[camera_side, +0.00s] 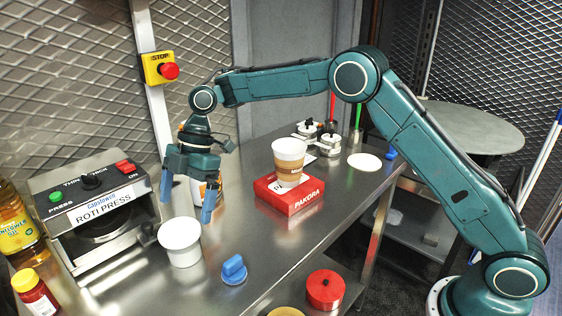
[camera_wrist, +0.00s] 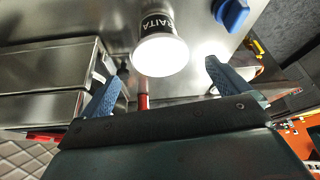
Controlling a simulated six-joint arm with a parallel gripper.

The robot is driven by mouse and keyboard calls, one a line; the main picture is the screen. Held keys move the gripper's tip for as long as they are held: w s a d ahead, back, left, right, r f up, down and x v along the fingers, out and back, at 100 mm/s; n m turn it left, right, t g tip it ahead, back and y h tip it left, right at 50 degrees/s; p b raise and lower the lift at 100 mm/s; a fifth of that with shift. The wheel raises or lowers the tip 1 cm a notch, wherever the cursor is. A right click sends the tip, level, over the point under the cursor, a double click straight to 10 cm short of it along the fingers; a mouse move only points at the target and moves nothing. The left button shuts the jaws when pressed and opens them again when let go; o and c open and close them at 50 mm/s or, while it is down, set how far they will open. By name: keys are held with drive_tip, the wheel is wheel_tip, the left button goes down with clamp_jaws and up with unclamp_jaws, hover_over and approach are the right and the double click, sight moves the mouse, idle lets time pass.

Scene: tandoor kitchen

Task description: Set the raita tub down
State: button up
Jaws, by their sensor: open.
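The white raita tub (camera_side: 181,250) stands upright on the steel counter, in front of the roti press and to its right. In the wrist view the tub (camera_wrist: 160,55) shows a black band reading RAITA and a bright white round end. My gripper (camera_side: 188,200) points down with blue fingers spread wide, just above and behind the tub in the side view. In the wrist view my gripper (camera_wrist: 163,80) is open and empty, with the tub beyond the fingertips and between their lines. No finger appears to touch it.
The roti press (camera_side: 95,205) stands left of the tub. A blue knobbed item (camera_side: 234,270) lies to its right on the counter. A red pakora box (camera_side: 288,196) bears a paper cup (camera_side: 289,160). A partly hidden cup (camera_side: 199,192) stands behind my gripper.

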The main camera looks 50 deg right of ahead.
drive_tip(key=shift+v, duration=1.5)
drive_tip(key=s+d+r+m+t+h, duration=0.1)
drive_tip(key=s+d+r+m+t, duration=0.1)
drive_tip(key=s+d+r+m, duration=0.4)
drive_tip(key=s+d+r+m+t, duration=0.2)
drive_tip(key=s+d+r+m, duration=0.2)
drive_tip(key=s+r, duration=0.45)
drive_tip(key=s+d+f+m+t+h, duration=0.1)
drive_tip(key=s+d+m, duration=0.4)
drive_tip(key=s, duration=0.5)
drive_tip(key=s+d+f+m+t+h, duration=0.1)
drive_tip(key=s+d+f+m, duration=0.4)
drive_tip(key=s, duration=0.6)
drive_tip(key=shift+d+f+t+h, duration=0.15)
drive_tip(key=shift+d+t+h, duration=0.15)
drive_tip(key=shift+d+h, duration=0.55)
